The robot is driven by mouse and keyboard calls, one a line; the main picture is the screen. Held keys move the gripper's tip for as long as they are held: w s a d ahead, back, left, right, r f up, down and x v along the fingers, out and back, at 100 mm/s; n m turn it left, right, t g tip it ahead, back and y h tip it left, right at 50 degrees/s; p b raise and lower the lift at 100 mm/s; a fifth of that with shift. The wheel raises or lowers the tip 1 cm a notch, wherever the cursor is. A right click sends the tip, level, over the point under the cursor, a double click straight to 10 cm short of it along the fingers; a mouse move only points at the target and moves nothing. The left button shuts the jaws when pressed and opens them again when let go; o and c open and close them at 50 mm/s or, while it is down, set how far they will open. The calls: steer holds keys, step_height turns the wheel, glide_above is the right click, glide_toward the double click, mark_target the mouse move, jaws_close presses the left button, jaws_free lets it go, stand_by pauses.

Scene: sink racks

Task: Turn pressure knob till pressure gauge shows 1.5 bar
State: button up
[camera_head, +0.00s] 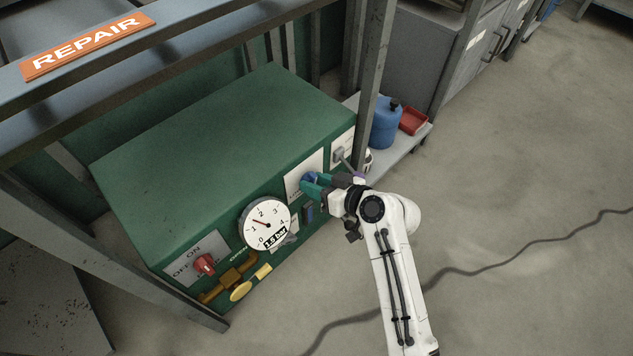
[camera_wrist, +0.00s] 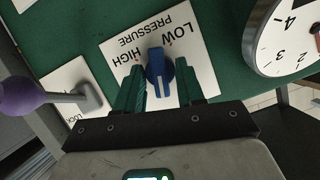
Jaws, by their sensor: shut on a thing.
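The blue pressure knob (camera_wrist: 160,65) sits on a white plate (camera_wrist: 112,45) marked LOW, HIGH and PRESSURE. My gripper (camera_head: 311,185) is at this knob on the front of the green box. Its two teal fingers are shut on the knob, one on each side, in the wrist view. The pressure gauge (camera_head: 275,218) is a round white dial left of the gripper in the head view. Its red needle points up-left, seemingly between 1 and 2. A black label on the dial reads 1.5 bar. The wrist view cuts off part of the gauge (camera_wrist: 268,45).
A red ON/OFF switch (camera_head: 204,264) and a yellow valve (camera_head: 240,290) are left of the gauge. A grey lever with a purple ball (camera_wrist: 20,95) is beside the knob. A metal post (camera_head: 372,85) stands close to my gripper. Open floor lies in front.

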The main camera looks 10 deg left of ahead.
stand_by(0.3)
steer(key=o, duration=1)
steer(key=shift+o, duration=0.2)
steer(key=p+v, duration=0.4)
steer(key=v, duration=0.7)
steer(key=shift+w+f, duration=0.1)
